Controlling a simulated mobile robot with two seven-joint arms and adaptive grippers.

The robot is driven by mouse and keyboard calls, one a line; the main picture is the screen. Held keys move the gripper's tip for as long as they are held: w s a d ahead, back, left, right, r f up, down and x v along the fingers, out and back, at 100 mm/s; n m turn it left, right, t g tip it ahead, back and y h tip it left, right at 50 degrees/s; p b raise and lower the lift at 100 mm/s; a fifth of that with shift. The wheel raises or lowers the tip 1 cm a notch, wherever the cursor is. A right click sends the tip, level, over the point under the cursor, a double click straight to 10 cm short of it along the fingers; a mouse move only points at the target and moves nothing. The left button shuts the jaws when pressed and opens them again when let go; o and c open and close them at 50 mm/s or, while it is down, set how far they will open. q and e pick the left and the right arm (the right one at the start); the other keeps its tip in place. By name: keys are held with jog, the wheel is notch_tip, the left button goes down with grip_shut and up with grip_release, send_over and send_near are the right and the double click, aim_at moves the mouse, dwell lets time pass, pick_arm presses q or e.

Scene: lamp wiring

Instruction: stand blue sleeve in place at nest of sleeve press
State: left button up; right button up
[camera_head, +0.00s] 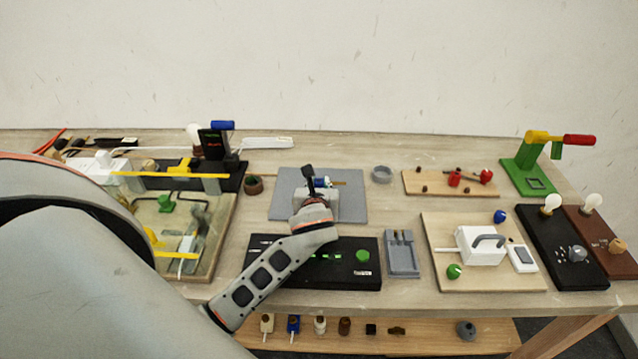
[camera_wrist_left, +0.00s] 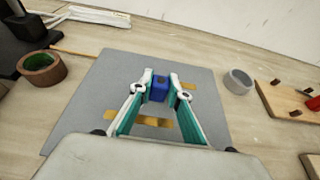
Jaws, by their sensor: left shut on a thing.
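The blue sleeve (camera_head: 321,182) is between the fingertips of my left gripper (camera_head: 316,186), over the grey mat (camera_head: 353,212). In the left wrist view the left gripper (camera_wrist_left: 166,93) is shut on the small blue sleeve (camera_wrist_left: 159,90); I cannot tell whether the sleeve still touches the mat. The sleeve press is most likely the green stand (camera_head: 530,173) with a yellow arm and red handle at the far right. A dark square nest (camera_head: 536,184) shows on its base and looks empty. My right gripper is not in view.
Brass-coloured pieces (camera_wrist_left: 150,121) lie on the mat by the gripper. A grey ring (camera_head: 381,174) and a wooden board with red parts (camera_head: 436,184) lie between mat and press. A black panel (camera_head: 345,277) is in front; a cluttered fixture (camera_head: 222,225) stands left.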

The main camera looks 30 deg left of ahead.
pick_arm(q)
jog(key=shift+f, duration=0.1)
jog(key=o, duration=0.9)
jog(key=shift+c, duration=0.2)
